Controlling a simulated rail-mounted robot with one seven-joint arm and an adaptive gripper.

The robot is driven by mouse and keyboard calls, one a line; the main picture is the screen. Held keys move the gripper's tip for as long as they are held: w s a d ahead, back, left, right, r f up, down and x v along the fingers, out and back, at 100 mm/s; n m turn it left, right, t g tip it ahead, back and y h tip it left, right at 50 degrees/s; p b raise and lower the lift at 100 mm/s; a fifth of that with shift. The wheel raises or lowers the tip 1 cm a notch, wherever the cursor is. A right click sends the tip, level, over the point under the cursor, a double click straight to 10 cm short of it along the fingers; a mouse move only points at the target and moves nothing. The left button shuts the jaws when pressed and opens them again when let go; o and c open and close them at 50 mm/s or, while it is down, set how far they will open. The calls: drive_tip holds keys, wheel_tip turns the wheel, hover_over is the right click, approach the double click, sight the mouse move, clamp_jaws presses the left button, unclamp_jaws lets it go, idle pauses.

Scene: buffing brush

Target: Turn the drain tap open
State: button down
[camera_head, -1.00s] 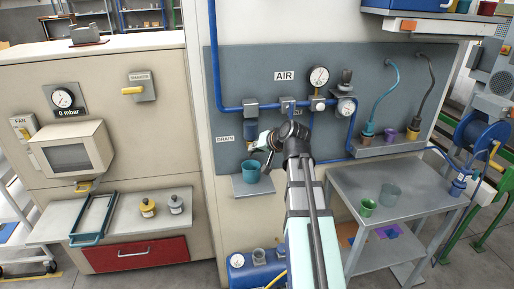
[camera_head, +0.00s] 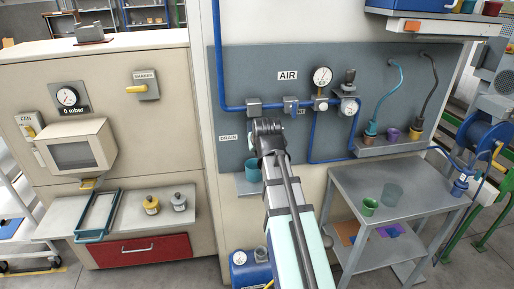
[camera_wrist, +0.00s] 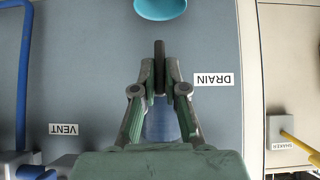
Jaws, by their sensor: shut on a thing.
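The DRAIN label (camera_head: 229,138) is on the grey wall panel, and it shows upside down in the wrist view (camera_wrist: 214,79). In the wrist view, my gripper (camera_wrist: 159,78) is shut on the dark upright lever of the drain tap (camera_wrist: 159,52), with one finger on each side. A blue cylindrical part (camera_wrist: 160,122) shows between the finger links, partly hidden. In the head view my arm and wrist cover the tap and the fingers. A teal cup (camera_head: 246,184) stands on a small shelf below, and its rim shows in the wrist view (camera_wrist: 160,9).
Blue pipes and gauges (camera_head: 322,77) run along the panel to the right of my wrist. The VENT label (camera_wrist: 63,129) is on the same panel. A grey side table (camera_head: 410,181) with cups stands at right. A cabinet with a SHAKER lever (camera_head: 146,88) is at left.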

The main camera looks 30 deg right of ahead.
drive_tip(key=shift+w, duration=0.1)
drive_tip(key=c, duration=1.2)
unclamp_jaws()
drive_tip(key=shift+f, duration=0.1)
drive_tip(key=v, duration=1.2)
